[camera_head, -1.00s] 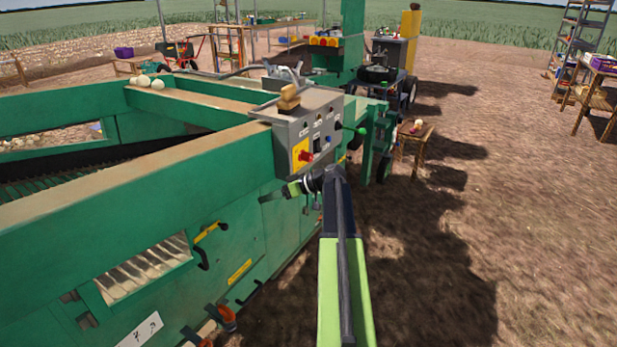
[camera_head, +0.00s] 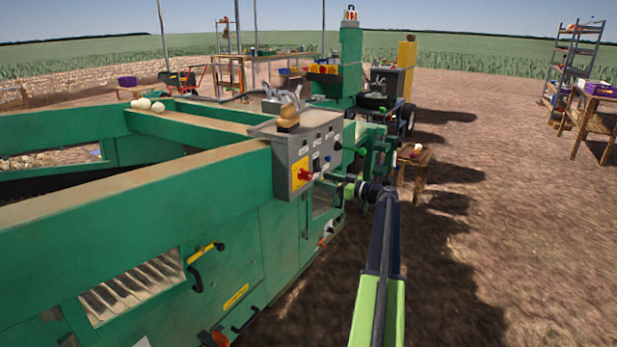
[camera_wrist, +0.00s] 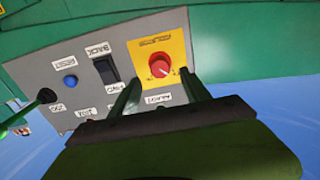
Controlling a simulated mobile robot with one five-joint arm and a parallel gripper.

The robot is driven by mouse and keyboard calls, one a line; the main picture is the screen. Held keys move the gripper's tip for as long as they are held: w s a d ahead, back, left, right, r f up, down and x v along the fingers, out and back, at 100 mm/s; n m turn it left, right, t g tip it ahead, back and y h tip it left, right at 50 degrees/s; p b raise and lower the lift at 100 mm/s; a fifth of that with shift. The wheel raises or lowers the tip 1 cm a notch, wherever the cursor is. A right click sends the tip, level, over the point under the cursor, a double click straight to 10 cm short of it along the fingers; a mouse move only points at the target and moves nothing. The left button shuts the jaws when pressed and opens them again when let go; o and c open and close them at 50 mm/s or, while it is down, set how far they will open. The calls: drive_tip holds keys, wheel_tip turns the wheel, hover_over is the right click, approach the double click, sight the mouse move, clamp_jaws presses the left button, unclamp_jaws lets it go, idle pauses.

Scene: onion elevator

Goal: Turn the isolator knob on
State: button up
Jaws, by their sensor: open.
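A round red knob (camera_head: 304,174) sits on a yellow plate (camera_head: 299,166) at the lower left of the grey control box's front. I take it as the isolator knob. In the wrist view the red knob (camera_wrist: 160,65) has a pale mark at its lower right edge; the plate's lettering is too small to read. My gripper (camera_head: 328,177) is just right of the knob in the head view. In the wrist view my open gripper (camera_wrist: 163,90) points at the panel, with the knob framed between its fingertips. Whether they touch it I cannot tell.
Beside the knob are a black rocker switch (camera_wrist: 107,70), a blue button (camera_wrist: 70,81) and a dark green-stemmed lever (camera_wrist: 46,96). Onions (camera_head: 288,117) rest on the control box. The green machine (camera_head: 150,235) fills the left.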

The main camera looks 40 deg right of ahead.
sight(311, 176)
drive_tip(key=x, duration=0.7)
drive_tip(key=shift+w, duration=0.4)
drive_tip(key=shift+c, duration=0.4)
clamp_jaws()
drive_tip(key=shift+w+d, duration=0.1)
